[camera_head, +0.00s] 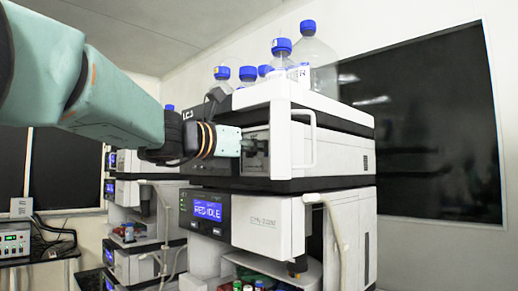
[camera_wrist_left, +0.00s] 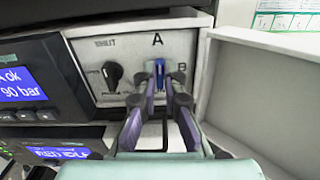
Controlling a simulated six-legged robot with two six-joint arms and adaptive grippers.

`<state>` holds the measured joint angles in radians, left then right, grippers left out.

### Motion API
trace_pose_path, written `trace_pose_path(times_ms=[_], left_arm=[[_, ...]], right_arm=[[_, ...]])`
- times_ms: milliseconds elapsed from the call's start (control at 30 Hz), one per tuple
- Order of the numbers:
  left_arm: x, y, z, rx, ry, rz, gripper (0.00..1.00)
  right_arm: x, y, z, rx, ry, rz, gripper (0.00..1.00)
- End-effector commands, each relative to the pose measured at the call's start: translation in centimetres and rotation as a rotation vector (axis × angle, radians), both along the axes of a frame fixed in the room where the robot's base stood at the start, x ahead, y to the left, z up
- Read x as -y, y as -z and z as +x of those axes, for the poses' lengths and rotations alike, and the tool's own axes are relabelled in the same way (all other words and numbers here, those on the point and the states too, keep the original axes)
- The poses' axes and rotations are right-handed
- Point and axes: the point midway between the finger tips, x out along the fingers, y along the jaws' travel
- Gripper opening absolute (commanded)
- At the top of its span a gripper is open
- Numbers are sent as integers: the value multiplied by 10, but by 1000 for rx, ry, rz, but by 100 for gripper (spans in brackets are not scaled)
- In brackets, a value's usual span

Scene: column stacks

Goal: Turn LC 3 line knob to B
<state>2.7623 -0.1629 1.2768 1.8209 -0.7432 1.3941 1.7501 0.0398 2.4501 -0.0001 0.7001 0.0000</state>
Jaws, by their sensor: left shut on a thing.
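The LC 3 stack (camera_head: 222,171) stands in the middle of the head view. In the left wrist view the blue line knob (camera_wrist_left: 160,72) sits on a pale panel (camera_wrist_left: 136,48), with the letter A above it and B to its right. The knob looks upright, towards A. My left gripper (camera_wrist_left: 160,90) is shut on the knob, its two dark fingers on either side and partly hiding it. In the head view my left gripper (camera_head: 257,149) reaches into the recess on the module's front, and the knob is hidden there. My right gripper is not in view.
A black knob (camera_wrist_left: 112,75) sits left of the blue one. An open white door (camera_wrist_left: 265,95) stands close on the right. Bottles with blue caps (camera_head: 282,46) stand on top of the stack. A lower module (camera_head: 265,225) has a lit blue display.

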Motion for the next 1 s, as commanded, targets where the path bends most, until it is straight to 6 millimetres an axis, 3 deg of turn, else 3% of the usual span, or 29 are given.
trace_pose_path(times_ms=[1000], left_arm=[[2, 9, 0, 622, 0, 628, 0]], right_arm=[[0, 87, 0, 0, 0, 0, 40]])
